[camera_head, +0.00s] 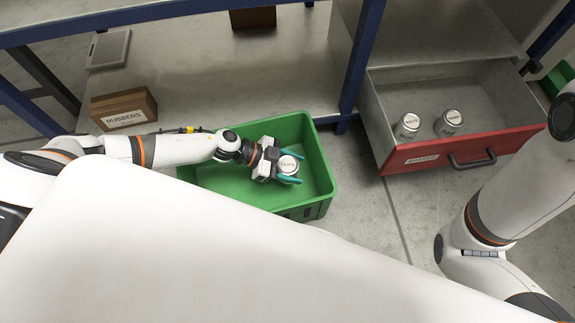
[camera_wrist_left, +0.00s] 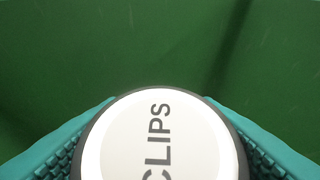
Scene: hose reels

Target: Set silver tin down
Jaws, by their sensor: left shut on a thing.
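The silver tin (camera_head: 288,164) has a white lid marked "CLIPS". My left gripper (camera_head: 287,172) is shut on it, with teal fingers on either side. In the head view the tin is over the inside of the green crate (camera_head: 317,158). In the left wrist view the tin's lid (camera_wrist_left: 160,140) fills the lower middle between the two fingers, with green behind it. I cannot tell whether the tin touches the crate floor. My right gripper is not in view; only part of my right arm shows at the right.
An open metal drawer with a red front (camera_head: 440,152) at the right holds two tins (camera_head: 408,125) (camera_head: 449,122). A brown box marked "RUBBERS" (camera_head: 124,109) and a grey flat device (camera_head: 109,49) are on the shelf (camera_head: 215,80). A blue post (camera_head: 361,55) stands behind the crate.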

